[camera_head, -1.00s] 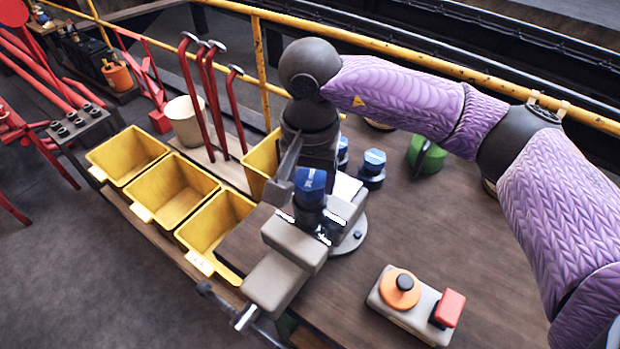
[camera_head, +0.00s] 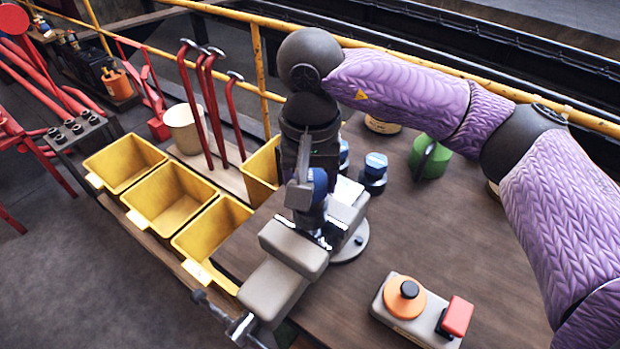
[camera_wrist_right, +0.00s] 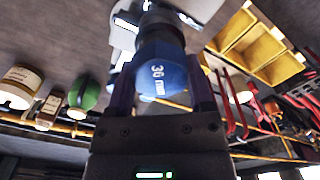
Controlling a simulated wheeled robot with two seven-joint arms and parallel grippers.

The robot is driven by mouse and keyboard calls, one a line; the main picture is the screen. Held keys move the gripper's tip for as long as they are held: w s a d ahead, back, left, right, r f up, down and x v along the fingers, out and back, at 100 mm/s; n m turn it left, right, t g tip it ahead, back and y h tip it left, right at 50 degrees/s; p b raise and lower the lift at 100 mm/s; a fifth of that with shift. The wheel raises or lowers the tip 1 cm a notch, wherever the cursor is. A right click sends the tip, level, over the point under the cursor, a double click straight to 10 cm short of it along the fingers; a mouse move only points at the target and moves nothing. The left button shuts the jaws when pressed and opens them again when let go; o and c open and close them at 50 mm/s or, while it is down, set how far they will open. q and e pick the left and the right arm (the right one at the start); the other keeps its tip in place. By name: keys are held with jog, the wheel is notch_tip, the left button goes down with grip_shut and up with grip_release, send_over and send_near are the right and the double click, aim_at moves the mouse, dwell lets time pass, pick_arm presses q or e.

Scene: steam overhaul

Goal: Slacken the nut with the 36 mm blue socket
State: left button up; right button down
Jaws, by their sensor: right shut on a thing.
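The blue socket (camera_wrist_right: 160,77), marked 36, sits between the fingers of my right gripper (camera_wrist_right: 163,95) in the right wrist view. In the head view the same blue socket (camera_head: 318,187) is partly hidden by my right gripper (camera_head: 304,190). The gripper is shut on it. The socket stands over the jaws of the grey vise (camera_head: 293,247); its dark lower end is at the vise. The nut is hidden, so I cannot tell how the socket sits on it. My left gripper is not in view.
Other blue-topped sockets (camera_head: 375,165) stand behind the vise, near a green round object (camera_head: 430,157). Yellow bins (camera_head: 168,194) line the bench's left edge. A control box (camera_head: 415,310) with orange knob and red button sits front right. The bench middle is clear.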

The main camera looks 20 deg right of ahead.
jog(key=shift+r, duration=0.1)
jog(key=shift+r+p, duration=1.25)
jog(key=shift+r, duration=0.8)
notch_tip(320, 180, up, 4)
jog(key=p, duration=0.2)
jog(key=shift+p, duration=0.3)
